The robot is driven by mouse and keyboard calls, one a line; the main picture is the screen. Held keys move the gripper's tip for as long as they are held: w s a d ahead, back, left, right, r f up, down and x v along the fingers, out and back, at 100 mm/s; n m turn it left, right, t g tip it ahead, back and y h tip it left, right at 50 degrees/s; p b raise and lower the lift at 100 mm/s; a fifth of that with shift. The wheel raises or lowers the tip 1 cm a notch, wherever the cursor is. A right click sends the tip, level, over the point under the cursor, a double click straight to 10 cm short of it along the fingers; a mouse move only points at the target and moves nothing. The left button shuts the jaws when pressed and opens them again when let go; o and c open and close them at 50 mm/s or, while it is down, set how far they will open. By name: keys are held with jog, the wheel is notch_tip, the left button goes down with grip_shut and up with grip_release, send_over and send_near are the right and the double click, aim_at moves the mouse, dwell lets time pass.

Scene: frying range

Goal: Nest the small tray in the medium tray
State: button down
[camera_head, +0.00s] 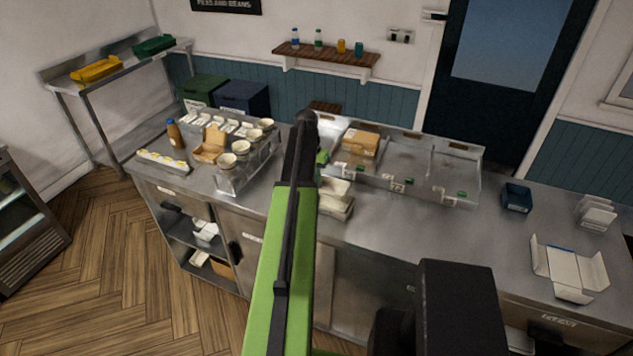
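My green and black arm reaches up from the bottom over the counter. My gripper (322,157) is mostly hidden behind the arm's dark end link, so its fingers and anything between them do not show. Just right of the arm, pale cream trays or cartons (337,206) sit close together on the counter, partly covered by the arm. I cannot tell which is small or medium, or whether one is inside another. A small dark blue tray (516,199) stands apart on the right of the counter.
A metal divided holder (410,172) stands at the counter's back, with a cardboard box (360,142) at its left. Cups (228,161) in a rack stand left of my arm. An open white carton (567,272) lies at right. The front middle counter is clear.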

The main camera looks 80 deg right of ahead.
jog(key=shift+f+b, duration=2)
jog(key=shift+f, duration=0.35)
jog(key=c, duration=1.6)
grip_release()
jog(key=shift+r, duration=0.15)
notch_tip(320, 180, up, 17)
jog(key=w+p, duration=0.2)
jog(key=p, duration=1.5)
jog(key=shift+w+d, duration=0.15)
jog(key=shift+d, duration=0.1)
